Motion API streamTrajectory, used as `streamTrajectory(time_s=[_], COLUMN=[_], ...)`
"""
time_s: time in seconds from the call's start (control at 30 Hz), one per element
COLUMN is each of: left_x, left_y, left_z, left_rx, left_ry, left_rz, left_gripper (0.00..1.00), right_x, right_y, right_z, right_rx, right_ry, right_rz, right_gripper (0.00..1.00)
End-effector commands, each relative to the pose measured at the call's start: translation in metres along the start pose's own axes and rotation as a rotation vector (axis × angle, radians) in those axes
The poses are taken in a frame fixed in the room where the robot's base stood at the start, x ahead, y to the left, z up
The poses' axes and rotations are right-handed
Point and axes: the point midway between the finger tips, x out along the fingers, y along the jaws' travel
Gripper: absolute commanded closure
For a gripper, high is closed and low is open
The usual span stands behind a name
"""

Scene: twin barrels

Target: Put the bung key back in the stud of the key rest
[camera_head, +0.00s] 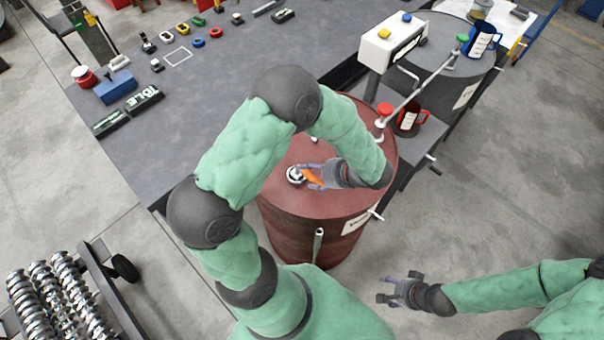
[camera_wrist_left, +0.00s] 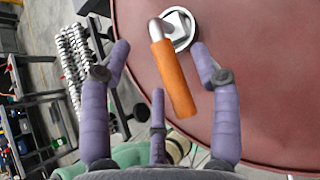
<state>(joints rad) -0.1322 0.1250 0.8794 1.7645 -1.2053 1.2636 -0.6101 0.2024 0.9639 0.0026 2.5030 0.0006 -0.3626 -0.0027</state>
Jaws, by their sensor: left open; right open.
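The bung key, with an orange handle (camera_head: 313,179) and a metal end, is at the white-ringed bung (camera_head: 294,175) on top of the red barrel (camera_head: 300,205). In the left wrist view the orange handle (camera_wrist_left: 174,80) slants away from the bung (camera_wrist_left: 188,22). My left gripper (camera_head: 306,175) is low over the barrel top, open, with its fingers spread around the key. In the wrist view, gaps show between the fingers (camera_wrist_left: 160,62) and the handle. My right gripper (camera_head: 386,289) is open and empty over the floor. I cannot make out the key rest with certainty.
A grey barrel (camera_head: 450,85) stands behind, with a blue mug (camera_head: 481,40). A red mug (camera_head: 407,119) and a red-knobbed tap (camera_head: 383,112) are near the red barrel's far right edge. The dark table (camera_head: 225,85) holds small coloured parts; its middle is clear.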

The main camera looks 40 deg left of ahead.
Motion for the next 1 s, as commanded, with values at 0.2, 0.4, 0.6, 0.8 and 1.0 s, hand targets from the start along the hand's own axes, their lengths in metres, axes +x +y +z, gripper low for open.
streamTrajectory(time_s=[0.2, 0.4, 0.6, 0.8, 1.0], left_x=[0.019, 0.046, 0.054, 0.054, 0.054], left_y=[0.001, 0.0, 0.0, 0.0, 0.0], left_z=[0.003, 0.004, 0.005, 0.005, 0.005], left_rx=[-0.002, -0.001, -0.001, -0.001, -0.001], left_ry=[0.001, 0.002, 0.001, 0.001, 0.001], left_rz=[0.003, 0.002, 0.0, -0.001, -0.001], left_gripper=[0.37, 0.37, 0.37, 0.49, 1.0], right_x=[0.003, 0.006, 0.007, 0.007, 0.007], right_y=[0.001, 0.002, 0.003, 0.003, 0.003], right_z=[0.0, 0.0, 0.0, 0.0, 0.0], right_rx=[0.0, 0.0, 0.0, 0.0, 0.0], right_ry=[0.0, 0.0, 0.0, 0.0, 0.0], right_rz=[0.0, 0.0, 0.0, 0.0, 0.0], right_gripper=[0.39, 0.39, 0.39, 0.39, 0.39])
